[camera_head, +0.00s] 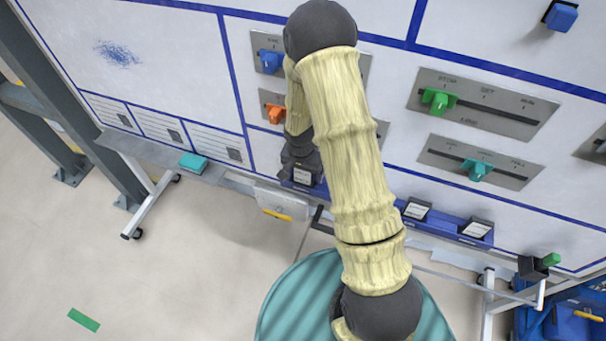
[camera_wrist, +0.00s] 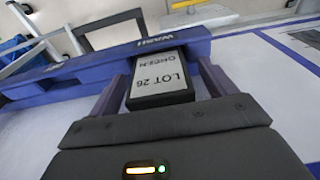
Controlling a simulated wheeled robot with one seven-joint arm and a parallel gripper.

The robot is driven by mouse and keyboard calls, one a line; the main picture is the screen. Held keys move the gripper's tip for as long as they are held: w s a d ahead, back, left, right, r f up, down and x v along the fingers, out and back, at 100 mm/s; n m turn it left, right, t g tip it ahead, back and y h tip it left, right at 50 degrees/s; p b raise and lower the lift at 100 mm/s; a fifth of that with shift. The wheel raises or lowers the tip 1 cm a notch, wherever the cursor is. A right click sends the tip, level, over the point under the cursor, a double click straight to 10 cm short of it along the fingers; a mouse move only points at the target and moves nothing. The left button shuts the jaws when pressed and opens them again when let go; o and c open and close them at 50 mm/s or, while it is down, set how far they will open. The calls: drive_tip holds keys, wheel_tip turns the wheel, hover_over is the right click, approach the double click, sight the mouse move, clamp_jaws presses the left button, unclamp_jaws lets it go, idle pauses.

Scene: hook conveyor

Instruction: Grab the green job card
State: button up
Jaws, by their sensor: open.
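The green job card (camera_wrist: 160,80) is a dark-framed block with a white face reading "LOT 26 GREEN". It sits at a blue rail (camera_wrist: 95,68) marked "WASH" in the wrist view. My gripper (camera_wrist: 163,84) is open, with one finger on each side of the card; I cannot tell whether either finger touches it. In the head view my gripper (camera_head: 298,155) is at the board's lower edge, just above a white-labelled card (camera_head: 302,175) on the blue rail, and partly hides that spot.
Two similar cards (camera_head: 417,209) (camera_head: 476,229) stand farther right on the rail. Slider panels with a green knob (camera_head: 439,99) and a teal knob (camera_head: 476,170) are on the board above. A teal block (camera_head: 193,162) lies on the ledge at left. Open floor lies at lower left.

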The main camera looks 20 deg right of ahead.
drive_tip(key=shift+f, duration=0.1)
drive_tip(key=shift+c, duration=0.4)
drive_tip(key=c, duration=1)
drive_tip(key=shift+b, duration=0.35)
drive_tip(key=shift+s+a+r+b, duration=0.1)
drive_tip(key=shift+r+b, duration=0.2)
wheel_tip(320, 180, up, 7)
drive_tip(key=shift+f+b, duration=0.2)
drive_tip(key=shift+b, duration=0.55)
drive_tip(key=s+a+b, duration=0.7)
drive_tip(key=s+a, duration=0.4)
drive_tip(key=s, duration=0.5)
drive_tip(key=shift+a+b, duration=0.3)
drive_tip(key=shift+f, duration=0.1)
